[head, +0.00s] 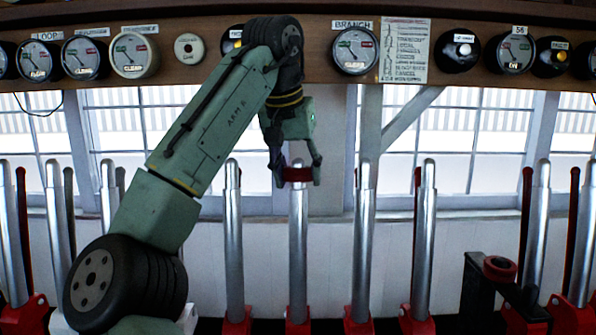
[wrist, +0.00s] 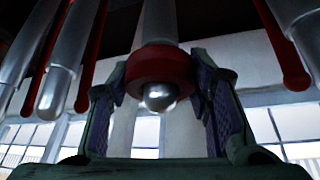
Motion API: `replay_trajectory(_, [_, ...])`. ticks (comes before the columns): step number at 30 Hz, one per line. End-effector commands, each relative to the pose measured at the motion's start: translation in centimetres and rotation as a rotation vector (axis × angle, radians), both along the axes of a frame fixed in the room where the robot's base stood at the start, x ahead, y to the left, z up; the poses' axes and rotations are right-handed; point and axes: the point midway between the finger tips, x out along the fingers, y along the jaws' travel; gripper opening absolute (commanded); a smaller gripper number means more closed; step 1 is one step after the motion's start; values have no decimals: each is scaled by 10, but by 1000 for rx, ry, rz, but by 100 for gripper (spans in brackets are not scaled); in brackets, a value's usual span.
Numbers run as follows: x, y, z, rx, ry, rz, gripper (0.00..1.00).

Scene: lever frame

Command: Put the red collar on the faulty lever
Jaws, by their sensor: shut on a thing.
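The red collar (head: 298,174) is at the top of a steel lever (head: 298,245), below and left of the BRANCH dial. In the wrist view the collar (wrist: 160,66) goes around the lever, whose rounded tip (wrist: 160,98) pokes out through it. My gripper (head: 297,179) is shut on the collar, one finger on each side, with the palm above the lever top. The lever's red base (head: 297,320) shows at the bottom edge. I cannot tell from the pictures which lever is the faulty one.
Similar levers stand close on both sides, the nearest at left (head: 233,245) and right (head: 363,245). A black stand (head: 475,295) at lower right carries a dark red ring (head: 500,268). A wooden shelf (head: 320,25) with dials and a notice (head: 404,50) runs above.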

Motion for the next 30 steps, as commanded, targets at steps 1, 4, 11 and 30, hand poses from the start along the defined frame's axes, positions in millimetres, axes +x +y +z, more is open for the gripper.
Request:
replay_trajectory(1, [0, 0, 0, 0, 0, 0, 22])
replay_trajectory(4, [0, 0, 0, 0, 0, 0, 50])
replay_trajectory(11, [0, 0, 0, 0, 0, 0, 65])
replay_trajectory(30, [0, 0, 0, 0, 0, 0, 77])
